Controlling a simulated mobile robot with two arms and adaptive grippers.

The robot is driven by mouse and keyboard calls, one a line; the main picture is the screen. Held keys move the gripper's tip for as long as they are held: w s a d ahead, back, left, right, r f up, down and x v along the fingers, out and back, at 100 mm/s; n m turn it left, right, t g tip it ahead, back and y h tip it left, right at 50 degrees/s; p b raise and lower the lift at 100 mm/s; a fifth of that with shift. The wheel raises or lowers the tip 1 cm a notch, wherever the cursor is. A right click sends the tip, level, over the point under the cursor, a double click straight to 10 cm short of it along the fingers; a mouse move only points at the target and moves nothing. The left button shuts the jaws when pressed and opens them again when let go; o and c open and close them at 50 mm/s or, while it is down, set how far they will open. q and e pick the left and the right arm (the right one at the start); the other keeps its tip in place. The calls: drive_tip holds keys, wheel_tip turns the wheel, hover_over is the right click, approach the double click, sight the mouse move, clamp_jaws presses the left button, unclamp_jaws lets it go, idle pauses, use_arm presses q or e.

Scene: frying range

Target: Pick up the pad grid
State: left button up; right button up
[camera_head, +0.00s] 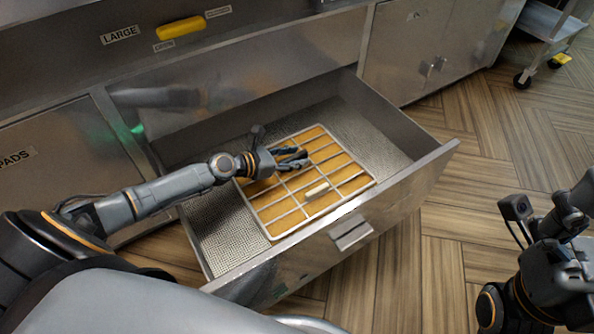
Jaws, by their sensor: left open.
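The pad grid (331,198) is a pale wire frame with several bars over an orange-brown pad. It lies flat inside an open metal drawer (376,139). A small cream handle-like piece sits near its front middle. My left arm comes in over the drawer's left side and hides part of the grid's left edge. My right arm shows at the lower right, outside the drawer, and its fingertips cannot be made out.
The drawer's front panel, with its handle (351,232), stands out over the wooden floor (463,215). Metal cabinets (412,45) stand behind, and a wheeled cart (548,25) is at the far upper right.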

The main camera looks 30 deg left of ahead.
use_arm(q)
clamp_jaws()
drive_tip(key=shift+r, duration=0.1)
drive_tip(key=shift+r, duration=0.15)
